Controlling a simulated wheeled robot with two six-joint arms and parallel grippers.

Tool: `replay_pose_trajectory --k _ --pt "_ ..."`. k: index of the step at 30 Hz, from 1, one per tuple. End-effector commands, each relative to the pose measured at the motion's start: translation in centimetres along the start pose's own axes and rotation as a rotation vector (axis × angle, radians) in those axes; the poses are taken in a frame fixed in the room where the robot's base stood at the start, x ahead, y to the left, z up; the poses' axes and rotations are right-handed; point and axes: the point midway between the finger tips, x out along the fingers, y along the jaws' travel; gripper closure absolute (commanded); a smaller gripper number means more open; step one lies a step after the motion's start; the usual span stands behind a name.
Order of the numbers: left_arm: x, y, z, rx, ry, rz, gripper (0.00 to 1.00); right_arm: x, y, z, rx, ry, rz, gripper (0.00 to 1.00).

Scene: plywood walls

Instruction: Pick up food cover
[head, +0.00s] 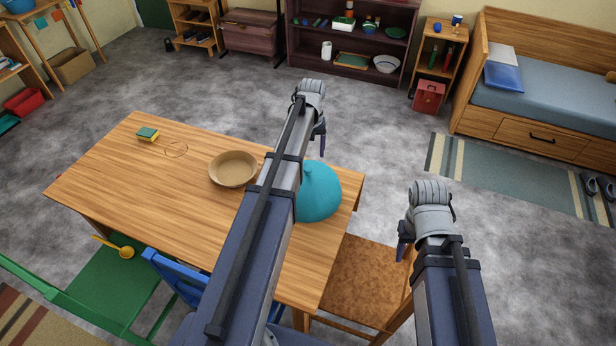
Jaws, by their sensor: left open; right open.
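The food cover (320,194) is a teal dome with a small knob on top. It sits on the right end of the wooden table (130,200), and my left arm hides its left side. My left gripper (319,146) is open and empty, pointing down above and beyond the cover, apart from it as far as I can tell. My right gripper (402,250) is open and empty, to the right of the table, over the floor near a brown-seated chair.
A brown-seated chair (365,280), a blue chair (178,278) and a green chair (110,290) with a yellow ladle (122,250) stand at the near side. Floor beyond the table is clear.

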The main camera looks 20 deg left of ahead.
Motion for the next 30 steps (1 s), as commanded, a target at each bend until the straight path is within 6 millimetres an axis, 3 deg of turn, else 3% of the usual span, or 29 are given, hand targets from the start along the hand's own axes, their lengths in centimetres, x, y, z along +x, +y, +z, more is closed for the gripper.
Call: replay_pose_trajectory --k 7,15,23,30 --pt "0.3 -0.5 -0.5 -0.015 0.001 0.002 0.28 0.3 0.0 0.0 0.0 0.0 0.0 0.5" --pt "2.6 -0.5 -0.5 -0.014 0.001 0.002 0.28 2.6 -0.2 -0.1 0.001 0.0 0.0 0.5" --pt "2.9 -0.5 -0.5 -0.013 0.001 0.002 0.28 2.8 -0.3 -0.2 0.001 0.0 0.0 0.5" --pt "5.3 -0.8 -0.5 -0.013 0.001 0.002 0.28 5.2 -0.5 -0.3 0.001 0.0 0.0 0.5"
